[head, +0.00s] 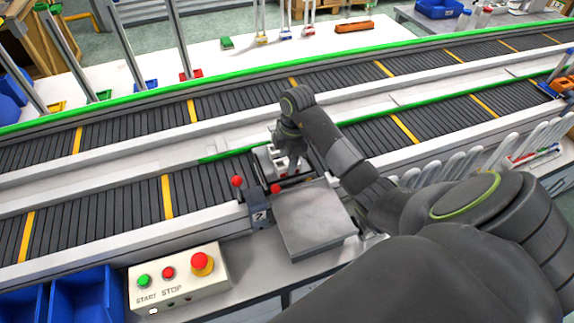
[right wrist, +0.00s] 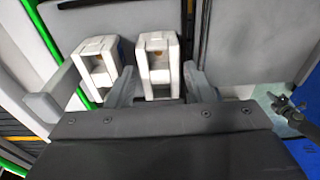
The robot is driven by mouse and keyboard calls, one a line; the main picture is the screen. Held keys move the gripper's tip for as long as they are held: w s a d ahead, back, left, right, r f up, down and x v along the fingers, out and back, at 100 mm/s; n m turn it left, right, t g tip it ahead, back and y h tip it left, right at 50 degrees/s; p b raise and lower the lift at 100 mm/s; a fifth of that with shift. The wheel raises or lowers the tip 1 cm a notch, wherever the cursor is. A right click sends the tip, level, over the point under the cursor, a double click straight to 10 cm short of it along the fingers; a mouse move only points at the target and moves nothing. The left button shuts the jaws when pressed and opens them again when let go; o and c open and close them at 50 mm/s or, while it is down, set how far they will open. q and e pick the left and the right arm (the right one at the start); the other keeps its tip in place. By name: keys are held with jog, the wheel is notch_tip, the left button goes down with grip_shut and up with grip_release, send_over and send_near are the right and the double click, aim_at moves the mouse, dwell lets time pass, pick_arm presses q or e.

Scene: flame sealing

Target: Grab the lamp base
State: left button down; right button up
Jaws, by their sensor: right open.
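Two small white blocks with square openings stand side by side in the right wrist view, the left one (right wrist: 95,68) and the right one (right wrist: 158,62). One of them may be the lamp base; I cannot tell which. My right gripper (right wrist: 160,90) is open, with the right block between its fingers; contact is not clear. In the head view my right gripper (head: 288,160) points down at the station beside the conveyor, partly hiding the white parts (head: 265,158) there. My left gripper is not in view.
A grey metal plate (head: 310,219) lies in front of the station. A control box (head: 178,280) with start, stop and red mushroom buttons stands at front left, near blue bins (head: 88,290). Several pale upright pieces (head: 487,150) stand in a row at right.

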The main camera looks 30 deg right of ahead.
jog(key=shift+f, duration=0.35)
